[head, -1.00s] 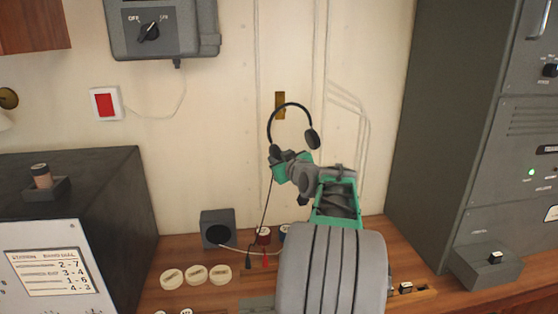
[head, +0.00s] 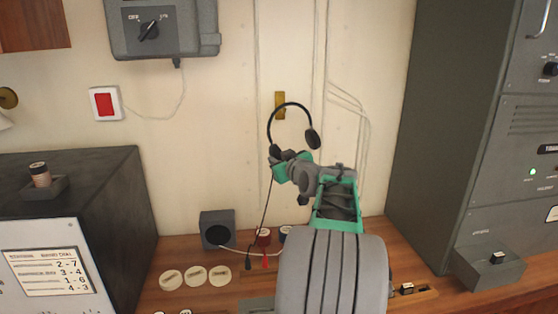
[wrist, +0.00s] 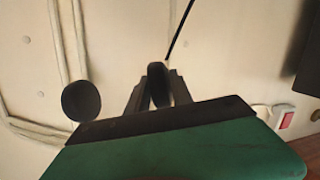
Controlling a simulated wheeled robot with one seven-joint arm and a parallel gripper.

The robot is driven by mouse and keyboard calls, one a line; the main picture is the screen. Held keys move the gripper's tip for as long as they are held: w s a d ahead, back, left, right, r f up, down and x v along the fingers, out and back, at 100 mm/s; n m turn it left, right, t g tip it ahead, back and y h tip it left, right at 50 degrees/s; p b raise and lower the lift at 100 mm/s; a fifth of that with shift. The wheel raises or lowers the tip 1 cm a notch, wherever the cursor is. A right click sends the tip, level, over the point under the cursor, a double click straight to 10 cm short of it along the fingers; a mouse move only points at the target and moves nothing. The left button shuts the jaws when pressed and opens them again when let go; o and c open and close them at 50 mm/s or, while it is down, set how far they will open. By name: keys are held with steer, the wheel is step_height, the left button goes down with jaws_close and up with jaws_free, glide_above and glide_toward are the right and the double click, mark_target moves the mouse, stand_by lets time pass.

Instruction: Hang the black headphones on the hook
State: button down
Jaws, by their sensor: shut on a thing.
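The black headphones (head: 289,105) are held up in front of the cream wall in the head view, with the headband arching at the top. My gripper (head: 275,155) is shut on the left ear cup. The other ear cup (head: 313,139) hangs free to the right. In the wrist view my gripper's fingers (wrist: 158,92) close around one ear cup, and the free ear cup (wrist: 81,101) shows at left. A cord hangs down from the held cup. The brass hook plate (head: 280,100) is on the wall just behind the headband top. Whether the band touches the hook cannot be told.
Below is a wooden desk with a grey speaker box (head: 217,230), several cream discs (head: 196,276) and red and blue spools. A tall grey cabinet (head: 435,130) stands at right. A grey switch box (head: 160,28) and wall cables (head: 345,95) are nearby.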

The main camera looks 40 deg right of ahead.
steer(key=shift+w+d, duration=0.1)
steer(key=shift+w, duration=0.05)
steer(key=shift+w+d, duration=0.45)
steer(key=shift+w, duration=0.25)
steer(key=shift+w+d+f, duration=0.1)
steer(key=shift+f, duration=0.1)
stand_by(0.6)
steer(key=shift+w+d+f+b, duration=0.15)
steer(key=shift+w+f+b, duration=0.1)
steer(key=shift+b, duration=0.2)
steer(key=shift+w, duration=0.1)
steer(key=shift+w+d+f+b, duration=0.1)
steer(key=shift+d+f+b, duration=0.1)
steer(key=shift+b, duration=0.7)
stand_by(0.7)
steer(key=shift+r, duration=0.1)
